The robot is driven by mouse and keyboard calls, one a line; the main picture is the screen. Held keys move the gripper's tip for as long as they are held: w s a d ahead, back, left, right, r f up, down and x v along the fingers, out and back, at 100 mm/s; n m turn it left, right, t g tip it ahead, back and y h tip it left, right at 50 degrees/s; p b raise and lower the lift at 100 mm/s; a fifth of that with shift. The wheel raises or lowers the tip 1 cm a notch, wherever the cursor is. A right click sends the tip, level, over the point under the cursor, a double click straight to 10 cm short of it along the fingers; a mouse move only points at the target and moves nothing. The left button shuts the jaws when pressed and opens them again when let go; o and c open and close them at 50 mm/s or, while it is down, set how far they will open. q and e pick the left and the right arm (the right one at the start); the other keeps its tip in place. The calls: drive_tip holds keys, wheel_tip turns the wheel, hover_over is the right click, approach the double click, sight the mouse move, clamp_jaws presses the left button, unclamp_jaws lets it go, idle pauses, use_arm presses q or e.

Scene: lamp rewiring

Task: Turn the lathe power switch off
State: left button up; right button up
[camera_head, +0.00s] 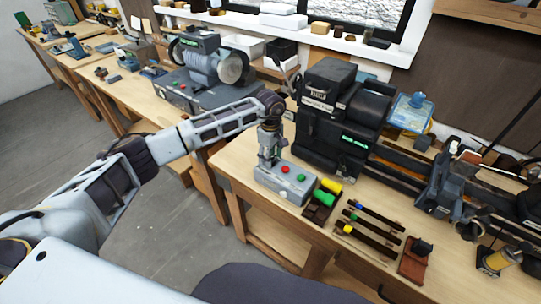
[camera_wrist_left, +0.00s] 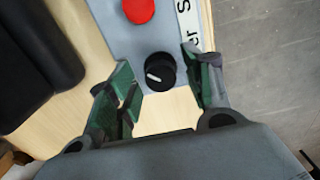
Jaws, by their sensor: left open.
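The lathe's grey control box (camera_head: 285,183) sits on the workbench in front of the lathe (camera_head: 340,125), with a red button and a green button on top. The black rotary knob (camera_wrist_left: 160,71) with a white pointer line shows in the left wrist view, near the box's end beside the red button (camera_wrist_left: 138,10). My left gripper (camera_head: 266,162) points down over the left end of the box. Its open green-padded fingers stand on either side of the knob, with gaps visible between them and it. The knob is hidden behind the gripper in the head view. My right gripper is not in view.
Right of the box lie yellow and green-handled tools (camera_head: 326,192) and a rack of slim tools (camera_head: 372,226). The lathe stands close behind the box. A second bench with a grey machine (camera_head: 205,75) is at the back left. The floor on the left is clear.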

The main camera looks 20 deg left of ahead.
use_arm(q)
drive_tip(key=c, duration=1)
